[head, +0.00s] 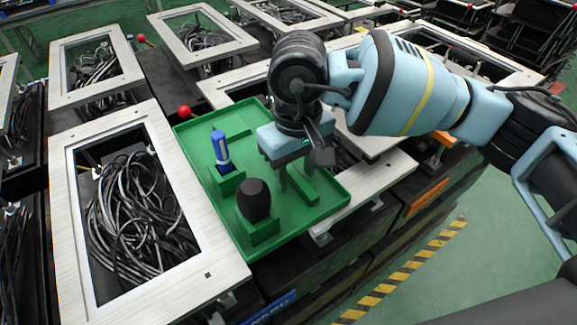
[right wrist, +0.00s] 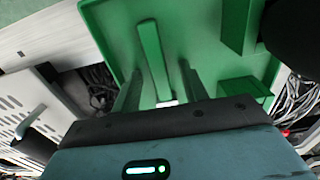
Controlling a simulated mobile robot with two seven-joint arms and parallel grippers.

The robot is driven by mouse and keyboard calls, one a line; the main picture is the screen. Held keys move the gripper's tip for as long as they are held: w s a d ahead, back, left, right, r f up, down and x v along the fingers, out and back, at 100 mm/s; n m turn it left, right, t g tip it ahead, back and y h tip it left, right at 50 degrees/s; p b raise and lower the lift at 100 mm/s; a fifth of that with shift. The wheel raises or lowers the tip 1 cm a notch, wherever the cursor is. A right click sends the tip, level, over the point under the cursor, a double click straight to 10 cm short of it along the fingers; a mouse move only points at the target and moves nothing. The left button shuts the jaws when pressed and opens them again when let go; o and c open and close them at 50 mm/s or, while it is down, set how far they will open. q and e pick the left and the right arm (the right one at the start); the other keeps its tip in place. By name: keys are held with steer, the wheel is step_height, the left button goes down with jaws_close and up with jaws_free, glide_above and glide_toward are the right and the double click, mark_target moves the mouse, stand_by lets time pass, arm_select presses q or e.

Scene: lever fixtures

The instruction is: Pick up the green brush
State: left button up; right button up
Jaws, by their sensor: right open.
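The green tray (head: 215,205) stands on the metal frames. A long narrow green piece (head: 304,187), which looks like the green brush, lies in its right part; its colour blends with the tray. My right gripper (head: 296,180) is open, pointing down over this piece, and partly hides it. In the right wrist view the green piece (right wrist: 152,58) runs away from me between the two fingers of my right gripper (right wrist: 160,76), with a gap on each side. I cannot tell whether the fingertips touch the tray. My left gripper is not in view.
In the tray, a blue object (head: 221,148) stands upright in a green holder at the left. A black rounded object (head: 254,198) stands in another holder near the front. Silver frames with black cables (head: 130,205) surround the tray.

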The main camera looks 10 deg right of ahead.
mark_target(296, 175)
jaws_close()
steer(key=shift+r, duration=0.1)
step_height(296, 175, up, 10)
steer(key=shift+b, duration=0.3)
stand_by(0.4)
steer(key=shift+s, duration=0.1)
